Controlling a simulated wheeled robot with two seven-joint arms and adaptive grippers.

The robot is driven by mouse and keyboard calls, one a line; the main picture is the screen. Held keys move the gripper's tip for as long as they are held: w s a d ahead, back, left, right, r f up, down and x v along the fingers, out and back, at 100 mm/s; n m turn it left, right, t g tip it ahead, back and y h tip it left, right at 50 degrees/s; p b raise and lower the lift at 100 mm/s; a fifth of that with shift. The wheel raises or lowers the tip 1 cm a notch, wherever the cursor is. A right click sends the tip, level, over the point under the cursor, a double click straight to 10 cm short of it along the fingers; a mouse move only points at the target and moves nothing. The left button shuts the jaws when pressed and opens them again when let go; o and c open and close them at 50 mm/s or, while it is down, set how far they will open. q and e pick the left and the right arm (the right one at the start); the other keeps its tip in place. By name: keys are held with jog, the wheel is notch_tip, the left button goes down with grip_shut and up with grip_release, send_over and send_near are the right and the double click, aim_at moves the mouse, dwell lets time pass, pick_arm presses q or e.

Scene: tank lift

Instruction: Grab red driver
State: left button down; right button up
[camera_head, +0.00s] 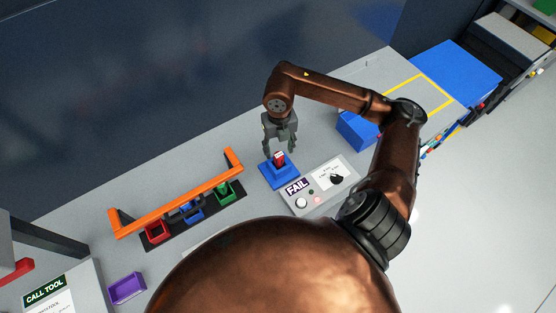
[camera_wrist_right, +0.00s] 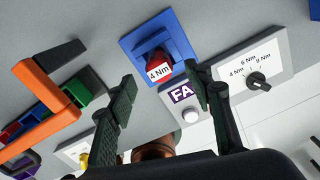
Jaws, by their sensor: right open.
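The red driver (camera_head: 279,158) stands in a blue square holder (camera_head: 268,176) on the grey bench. In the right wrist view the red driver (camera_wrist_right: 153,66) carries a "4 Nm" label and sits in the blue holder (camera_wrist_right: 181,33). My right gripper (camera_head: 280,150) is open, pointing down just above the driver. In the wrist view the driver's top shows between the two fingertips of the right gripper (camera_wrist_right: 160,78); I cannot tell whether the fingers flank it in depth. I see no contact. My left gripper is not in view.
A tester box (camera_head: 321,184) with a "FAIL" sign and dial stands right beside the holder. An orange rail (camera_head: 180,194) runs over red, blue and green holders at left. A purple tray (camera_head: 127,288) lies front left. A blue bin (camera_head: 356,131) stands behind my right arm.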

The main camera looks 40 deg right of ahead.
aim_at(279, 155)
jog(key=shift+f+p, duration=0.55)
jog(key=shift+f, duration=2.55)
grip_shut()
